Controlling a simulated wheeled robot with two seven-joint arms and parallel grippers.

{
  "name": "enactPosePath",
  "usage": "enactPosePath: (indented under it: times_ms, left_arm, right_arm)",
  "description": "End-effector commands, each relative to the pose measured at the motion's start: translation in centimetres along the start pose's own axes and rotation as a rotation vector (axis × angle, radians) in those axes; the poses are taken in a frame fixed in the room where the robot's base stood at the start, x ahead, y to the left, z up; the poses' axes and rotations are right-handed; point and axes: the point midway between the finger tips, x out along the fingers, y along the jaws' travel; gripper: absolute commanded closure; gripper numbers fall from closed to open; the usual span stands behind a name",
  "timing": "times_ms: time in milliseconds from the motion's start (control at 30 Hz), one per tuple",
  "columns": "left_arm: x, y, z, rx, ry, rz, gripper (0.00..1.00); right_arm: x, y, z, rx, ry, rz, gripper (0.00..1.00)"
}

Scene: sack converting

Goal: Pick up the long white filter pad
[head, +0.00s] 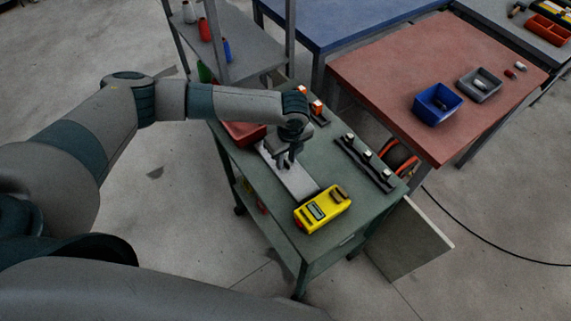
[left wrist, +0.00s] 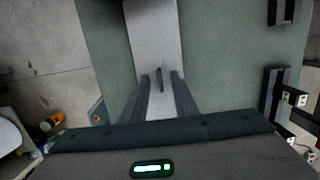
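The long white filter pad (head: 299,183) lies flat on the green top of a cart (head: 338,150), and part of it is hidden under my left arm and gripper. It also shows as a pale strip in the left wrist view (left wrist: 154,30). A small dark upright piece (left wrist: 160,78) stands on the strip between my fingers. My left gripper (head: 286,163) points down over the pad, and its two fingers are apart with that dark piece between them in the left wrist view (left wrist: 159,80). I cannot tell whether the fingertips touch the pad. My right gripper is not in view.
A yellow device (head: 318,211) sits at the pad's near end. A red bin (head: 241,135) is left of the pad, and a black rail with knobs (head: 363,163) is to its right. A reddish table (head: 390,75) with a blue bin (head: 437,104) stands beyond the cart.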

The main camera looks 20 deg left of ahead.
Motion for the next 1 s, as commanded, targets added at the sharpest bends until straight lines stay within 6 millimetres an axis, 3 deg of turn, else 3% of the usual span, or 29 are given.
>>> enactPosePath:
  times_ms: [333, 467, 1000]
  left_arm:
    - [-0.03, -0.02, 0.01, 0.000, 0.000, 0.000, 0.73]
    - [-0.04, -0.02, 0.01, 0.000, 0.000, 0.000, 1.00]
    - [-0.71, -0.08, 0.16, -0.001, -0.001, -0.001, 1.00]
  right_arm:
    - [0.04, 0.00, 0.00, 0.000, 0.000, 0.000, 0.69]
    - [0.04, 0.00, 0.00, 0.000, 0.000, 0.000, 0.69]
    - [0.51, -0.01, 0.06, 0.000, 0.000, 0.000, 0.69]
